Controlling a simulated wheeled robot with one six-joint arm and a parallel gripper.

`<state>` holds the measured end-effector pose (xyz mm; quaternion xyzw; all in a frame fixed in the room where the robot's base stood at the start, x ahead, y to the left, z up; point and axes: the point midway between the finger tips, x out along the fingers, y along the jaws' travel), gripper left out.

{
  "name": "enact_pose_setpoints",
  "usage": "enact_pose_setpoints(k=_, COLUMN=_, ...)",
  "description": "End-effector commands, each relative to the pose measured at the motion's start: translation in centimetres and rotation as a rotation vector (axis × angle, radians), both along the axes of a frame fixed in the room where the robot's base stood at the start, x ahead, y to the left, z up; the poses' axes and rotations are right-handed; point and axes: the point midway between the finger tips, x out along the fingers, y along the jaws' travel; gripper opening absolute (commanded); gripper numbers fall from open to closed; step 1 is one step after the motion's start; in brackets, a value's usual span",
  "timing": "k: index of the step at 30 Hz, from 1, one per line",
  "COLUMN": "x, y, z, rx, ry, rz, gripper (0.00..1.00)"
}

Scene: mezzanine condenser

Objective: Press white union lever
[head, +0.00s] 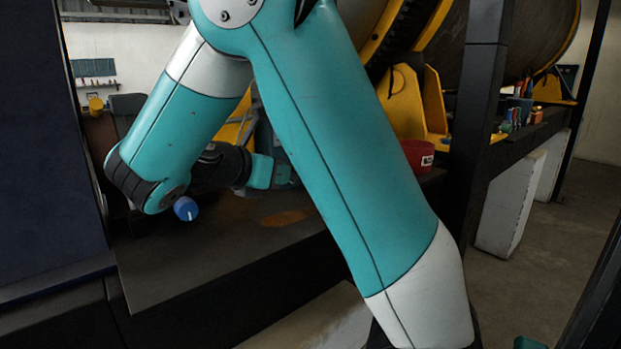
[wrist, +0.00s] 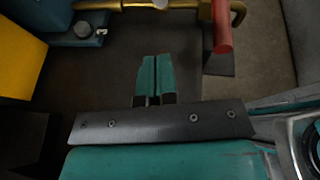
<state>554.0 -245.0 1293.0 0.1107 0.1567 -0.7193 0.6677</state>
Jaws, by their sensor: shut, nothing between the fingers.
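My gripper (wrist: 155,75) is shut and empty, with its two teal fingers side by side in the middle of the wrist view. Ahead of the fingers, a brass pipe (wrist: 115,5) runs along the top edge. A small pale round part (wrist: 160,3) sits on it, cut off by the frame edge. A red handle (wrist: 222,28) hangs at the brass fitting to the upper right, apart from the fingers. I cannot make out a white lever for certain in either view. In the head view my arm hides much of the work area, and the fingertips are hard to make out.
A dark bench top (head: 215,255) lies under my gripper. A red round container (head: 417,155) stands right of my arm. Yellow brackets (head: 405,105) and a large drum stand behind. A dark post (head: 478,120) rises on the right. In the wrist view a yellow block (wrist: 20,60) is at the left.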

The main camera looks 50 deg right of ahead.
Motion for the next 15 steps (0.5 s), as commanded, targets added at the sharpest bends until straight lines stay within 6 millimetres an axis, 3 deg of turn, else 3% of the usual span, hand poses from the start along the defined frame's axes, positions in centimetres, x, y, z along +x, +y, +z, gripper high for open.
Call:
enact_pose_setpoints(k=1, x=-0.1, y=-0.9, z=-1.2, rx=0.000, ry=-0.006, rz=-0.005, gripper=0.00)
enact_pose_setpoints(k=9, x=-0.7, y=-6.1, z=-2.0, rx=0.000, ry=0.001, rz=-0.005, gripper=0.00)
enact_pose_setpoints(k=15, x=-0.6, y=-8.4, z=-0.7, rx=0.000, ry=-0.001, rz=-0.003, gripper=0.00)
